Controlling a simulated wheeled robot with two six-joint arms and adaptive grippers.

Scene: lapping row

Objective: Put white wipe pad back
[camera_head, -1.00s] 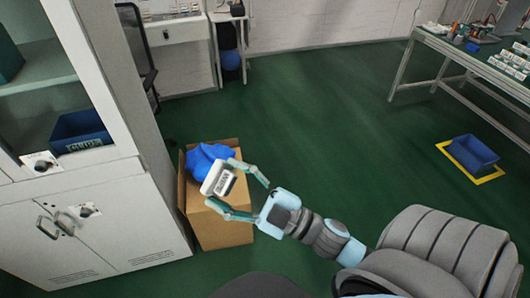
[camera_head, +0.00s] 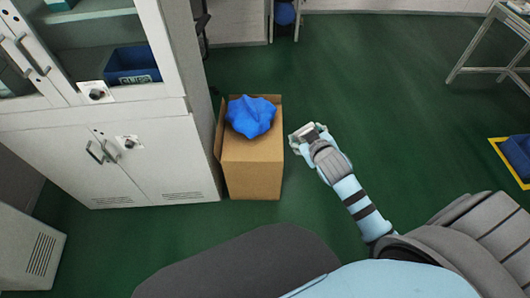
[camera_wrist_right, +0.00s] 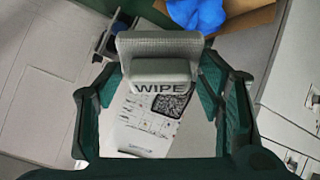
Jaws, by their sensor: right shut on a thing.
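The white wipe pad (camera_wrist_right: 160,48) is a pale block marked WIPE in the right wrist view. My right gripper (camera_wrist_right: 160,78) is shut on it, with one green finger on each side. In the head view the right gripper (camera_head: 303,132) and the pad show small and pale, just right of the cardboard box and apart from it in the picture. Much of the pad's detail is hidden there. A printed sheet with a square code (camera_wrist_right: 170,102) shows below the pad in the wrist view; I cannot tell what it is on. My left gripper is not in view.
A cardboard box (camera_head: 252,175) with a crumpled blue thing (camera_head: 251,115) on top stands on the floor beside the grey cabinet (camera_head: 150,160). A blue bin (camera_head: 132,65) sits on the cabinet's open shelf. Another blue bin (camera_head: 518,154) is at the right edge.

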